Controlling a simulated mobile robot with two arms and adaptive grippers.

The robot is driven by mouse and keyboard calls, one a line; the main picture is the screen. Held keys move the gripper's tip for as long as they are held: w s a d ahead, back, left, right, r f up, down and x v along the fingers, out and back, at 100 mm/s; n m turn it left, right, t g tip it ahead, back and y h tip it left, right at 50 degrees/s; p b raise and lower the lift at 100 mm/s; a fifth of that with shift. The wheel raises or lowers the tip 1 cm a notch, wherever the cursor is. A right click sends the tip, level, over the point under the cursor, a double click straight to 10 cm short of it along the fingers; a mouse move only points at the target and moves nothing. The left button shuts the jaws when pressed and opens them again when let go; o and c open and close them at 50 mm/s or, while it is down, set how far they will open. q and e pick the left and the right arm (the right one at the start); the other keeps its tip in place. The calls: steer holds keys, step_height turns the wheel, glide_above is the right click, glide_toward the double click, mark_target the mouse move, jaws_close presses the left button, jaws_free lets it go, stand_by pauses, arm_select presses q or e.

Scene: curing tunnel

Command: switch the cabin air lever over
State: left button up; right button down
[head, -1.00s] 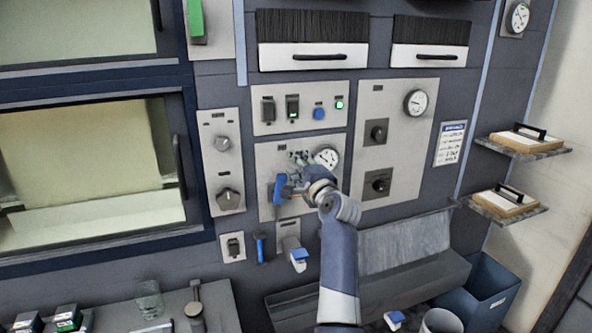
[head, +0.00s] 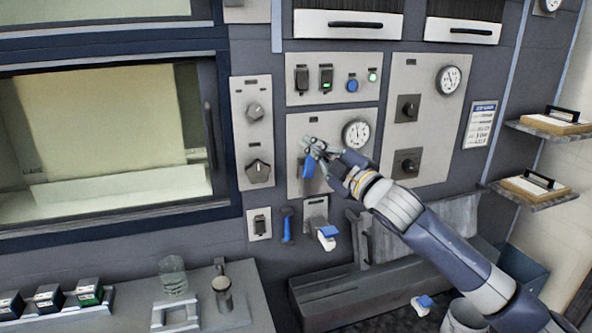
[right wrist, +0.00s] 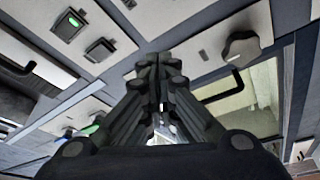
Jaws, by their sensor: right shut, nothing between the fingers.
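A blue lever handle (head: 308,169) hangs on the left part of the grey panel with a round gauge (head: 357,133). Its upper end is hidden behind my right gripper (head: 313,149), and I cannot read its label. My right gripper is shut and empty, with its fingertips in front of or against the top of this handle; I cannot tell whether they touch. In the right wrist view the shut fingers (right wrist: 160,62) fill the middle and hide what lies ahead. My left gripper is not in view.
Knobs (head: 259,172) sit to the left, beside the oven window. A smaller blue handle (head: 287,226) and a blue-topped fixture (head: 328,235) are below. A tray ledge juts out underneath.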

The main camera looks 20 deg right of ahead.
mark_target(310, 162)
step_height(310, 162, down, 6)
steer(key=s+n+g, duration=0.1)
steer(key=s+n, duration=0.1)
steer(key=n, duration=0.2)
arm_select(q)
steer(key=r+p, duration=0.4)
steer(key=p, duration=0.1)
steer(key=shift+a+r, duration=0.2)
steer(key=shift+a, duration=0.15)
arm_select(e)
steer(key=shift+g, duration=0.3)
steer(key=w, duration=0.9)
steer(key=shift+w+a, duration=0.2)
steer(key=shift+w, duration=0.05)
steer(key=shift+a, duration=0.1)
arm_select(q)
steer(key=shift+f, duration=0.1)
